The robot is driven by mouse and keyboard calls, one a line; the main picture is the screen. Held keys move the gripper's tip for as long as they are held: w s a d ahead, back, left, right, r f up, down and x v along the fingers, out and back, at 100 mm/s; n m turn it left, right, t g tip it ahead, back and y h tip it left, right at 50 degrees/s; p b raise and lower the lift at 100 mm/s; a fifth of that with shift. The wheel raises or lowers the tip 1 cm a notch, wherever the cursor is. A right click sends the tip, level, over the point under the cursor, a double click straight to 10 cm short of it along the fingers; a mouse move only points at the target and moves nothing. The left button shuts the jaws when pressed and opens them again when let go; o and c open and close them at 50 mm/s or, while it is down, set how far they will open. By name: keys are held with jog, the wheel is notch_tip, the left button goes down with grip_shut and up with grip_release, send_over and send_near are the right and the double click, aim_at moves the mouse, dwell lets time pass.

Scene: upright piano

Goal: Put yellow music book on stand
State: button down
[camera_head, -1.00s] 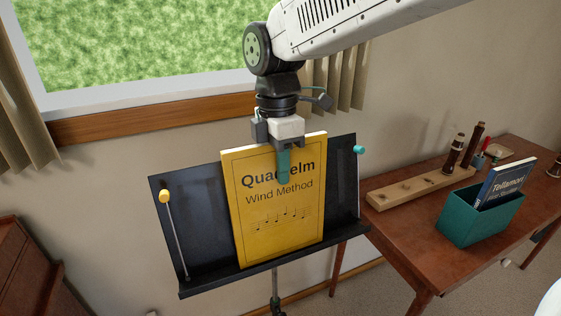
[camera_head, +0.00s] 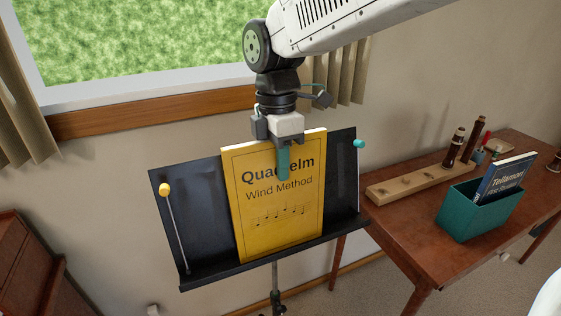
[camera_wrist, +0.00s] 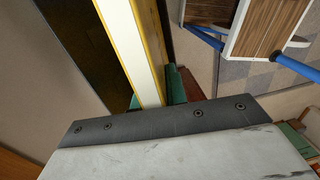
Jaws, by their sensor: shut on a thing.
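The yellow music book (camera_head: 277,220), titled "Quadrelm Wind Method", is upright in front of the black music stand (camera_head: 195,215), near the middle of its back panel. Its lower edge is at the stand's ledge; I cannot tell if it bears on it. My gripper (camera_head: 283,163) is shut on the book's top edge, with one teal finger across the cover. In the wrist view the book (camera_wrist: 135,45) shows edge-on, running between the teal fingers (camera_wrist: 155,98). The stand has a yellow-tipped arm (camera_head: 165,189) on the left and a teal-tipped one (camera_head: 359,143) on the right.
A wooden table (camera_head: 420,240) at the right holds a teal box (camera_head: 478,215) with a blue book (camera_head: 505,180) in it, and a wooden block (camera_head: 415,186) with dark woodwind pieces. A window (camera_head: 140,45) and curtains are behind the stand. A brown wooden piece (camera_head: 30,265) is at lower left.

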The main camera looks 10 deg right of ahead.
jog(key=shift+w+a, duration=0.1)
jog(key=shift+w, duration=0.15)
jog(key=shift+w+a, duration=0.15)
jog(key=shift+w, duration=0.55)
jog(key=c, duration=1.3)
grip_release()
jog(key=r, duration=0.7)
jog(key=shift+w+a+r, duration=0.1)
jog(key=shift+w+r, duration=0.3)
